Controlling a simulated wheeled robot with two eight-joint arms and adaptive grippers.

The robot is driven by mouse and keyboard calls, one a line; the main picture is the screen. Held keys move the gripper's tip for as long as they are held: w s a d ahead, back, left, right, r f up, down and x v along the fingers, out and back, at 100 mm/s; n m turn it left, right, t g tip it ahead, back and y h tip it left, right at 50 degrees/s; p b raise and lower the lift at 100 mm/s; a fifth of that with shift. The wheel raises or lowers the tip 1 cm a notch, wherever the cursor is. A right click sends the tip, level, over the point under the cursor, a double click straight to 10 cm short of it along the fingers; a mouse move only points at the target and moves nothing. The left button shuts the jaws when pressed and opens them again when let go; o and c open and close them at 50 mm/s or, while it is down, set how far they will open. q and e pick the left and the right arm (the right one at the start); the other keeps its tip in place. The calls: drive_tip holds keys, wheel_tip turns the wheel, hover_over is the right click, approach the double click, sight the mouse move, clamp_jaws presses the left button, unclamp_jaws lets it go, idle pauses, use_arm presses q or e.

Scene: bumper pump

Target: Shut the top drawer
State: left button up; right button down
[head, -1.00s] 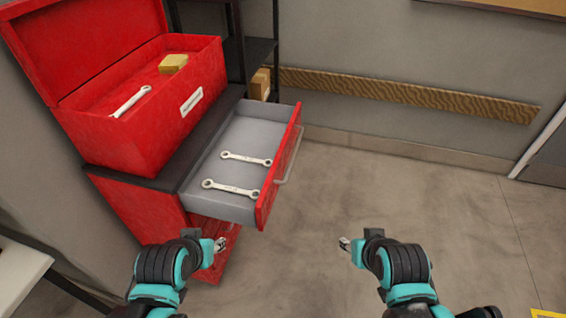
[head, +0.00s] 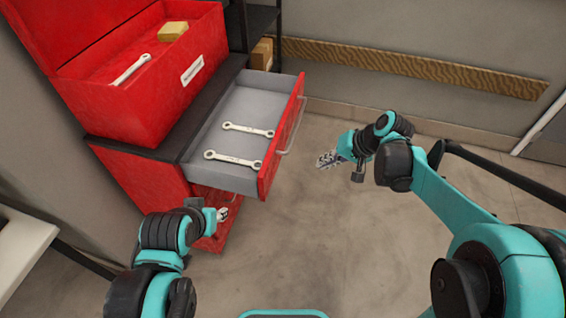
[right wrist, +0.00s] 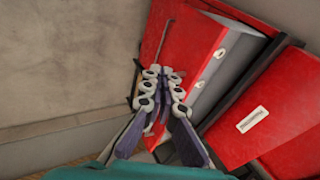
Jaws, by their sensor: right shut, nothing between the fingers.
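The top drawer (head: 234,112) of the red tool cabinet is pulled open, with two wrenches (head: 248,129) lying inside. Its red front (head: 280,135) has a metal handle (head: 293,126). My right gripper (head: 326,160) is shut and empty, to the right of the drawer front and apart from the handle. In the right wrist view the shut fingers (right wrist: 163,78) point towards the red drawer front (right wrist: 187,52). My left gripper (head: 222,214) is below the top drawer, by the lower cabinet front; its fingers are too small to tell open from shut.
An open red toolbox (head: 150,95) with a wrench and a yellow block stands on the cabinet's dark top. A dark shelf (head: 262,22) stands behind the cabinet. A pale table (head: 20,245) is at the left. The floor right of the drawer is clear.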

drive_tip(key=w+f+g+y, duration=0.1)
drive_tip(key=w+f+y, duration=0.2)
drive_tip(key=w+f, duration=0.35)
drive_tip(key=b, duration=0.4)
approach(275, 164)
drive_tip(key=a+f, duration=0.2)
drive_tip(key=f, duration=0.1)
drive_tip(key=a+f, duration=0.1)
drive_tip(key=f, duration=0.1)
drive_tip(key=shift+w, duration=0.4)
drive_tip(key=shift+w+a+r+b, duration=0.1)
drive_tip(key=shift+w+a+b, duration=0.15)
drive_tip(key=shift+a, duration=0.25)
drive_tip(key=shift+a, duration=0.55)
drive_tip(key=w+a, duration=0.2)
drive_tip(key=a, duration=0.6)
drive_tip(key=w+a, duration=0.2)
drive_tip(key=a, duration=0.7)
drive_tip(key=w+a+p, duration=0.1)
drive_tip(key=w+a, duration=0.2)
drive_tip(key=a, duration=0.6)
drive_tip(key=shift+a, duration=0.15)
drive_tip(key=shift+w+a, duration=0.1)
